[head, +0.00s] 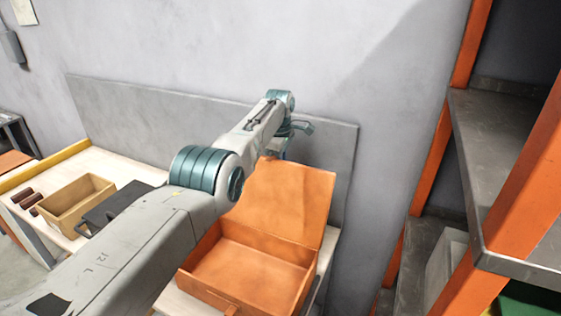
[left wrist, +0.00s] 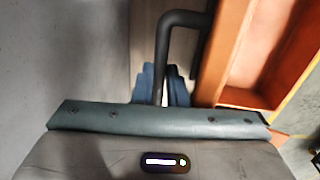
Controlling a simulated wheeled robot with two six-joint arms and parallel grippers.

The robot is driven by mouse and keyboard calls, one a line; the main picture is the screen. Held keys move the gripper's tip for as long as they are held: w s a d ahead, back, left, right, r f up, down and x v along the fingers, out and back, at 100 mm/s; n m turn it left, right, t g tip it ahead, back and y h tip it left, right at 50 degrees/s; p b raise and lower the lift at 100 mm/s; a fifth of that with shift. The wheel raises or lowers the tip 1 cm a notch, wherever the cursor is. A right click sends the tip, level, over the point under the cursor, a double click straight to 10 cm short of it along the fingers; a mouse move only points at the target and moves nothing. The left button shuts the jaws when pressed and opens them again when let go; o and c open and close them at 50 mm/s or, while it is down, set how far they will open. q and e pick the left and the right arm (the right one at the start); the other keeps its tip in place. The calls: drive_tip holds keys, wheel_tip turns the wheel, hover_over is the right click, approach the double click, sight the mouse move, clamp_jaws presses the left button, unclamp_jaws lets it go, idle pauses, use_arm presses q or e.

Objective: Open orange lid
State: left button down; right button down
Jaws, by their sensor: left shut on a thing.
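The orange box (head: 250,268) stands open on the table in the head view, its inside empty. Its orange lid (head: 290,200) is raised and leans up at the back edge. My left arm crosses from the lower left and ends behind the lid's top, so its fingers are mostly hidden there. In the left wrist view my left gripper (left wrist: 163,86) is shut on a dark bent handle (left wrist: 184,19) beside the orange lid. The open orange box (left wrist: 262,50) shows at the right of that view. My right gripper is in neither view.
A tan open box (head: 72,208), a dark case (head: 112,206) and brown cylinders (head: 27,198) sit left on the table. A grey back panel (head: 130,110) stands close behind the lid. A shelf rack with orange posts (head: 428,170) stands at the right.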

use_arm(q)
drive_tip(key=shift+s+f, duration=0.2)
drive_tip(key=shift+f, duration=0.4)
drive_tip(key=c, duration=1.6)
unclamp_jaws()
drive_tip(key=shift+o, duration=0.7)
drive_tip(key=shift+w, duration=0.15)
drive_tip(key=shift+w+r, duration=0.1)
drive_tip(key=shift+w, duration=0.05)
drive_tip(key=shift+r, duration=0.1)
drive_tip(key=shift+r, duration=0.1)
